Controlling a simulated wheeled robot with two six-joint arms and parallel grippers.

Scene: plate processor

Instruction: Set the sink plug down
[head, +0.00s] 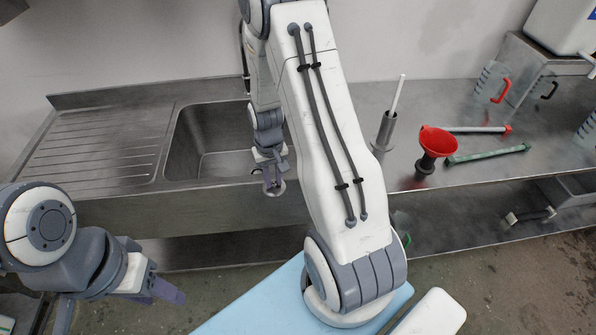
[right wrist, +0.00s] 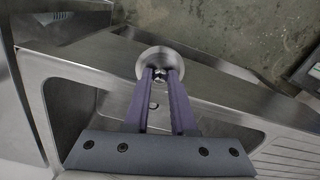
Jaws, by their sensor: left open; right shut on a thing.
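The sink plug (right wrist: 154,54) is a round metal disc with a small knob. My right gripper (right wrist: 160,78) is shut on the knob, with the disc beyond the purple fingertips. In the head view the plug (head: 275,189) hangs below my right gripper (head: 271,178), at the front edge of the sink. Whether it touches the metal rim I cannot tell. The sink basin (head: 213,130) is partly hidden behind my right arm; it also shows in the right wrist view (right wrist: 72,105). My left gripper (head: 160,290) is empty and open, low at the front left, away from the sink.
A ribbed drainboard (head: 95,150) lies left of the sink. On the counter at right are a red funnel (head: 437,140), a green rod (head: 488,154), a grey rod with red end (head: 470,129), a metal holder with a white stick (head: 385,130), and clear jugs (head: 490,82).

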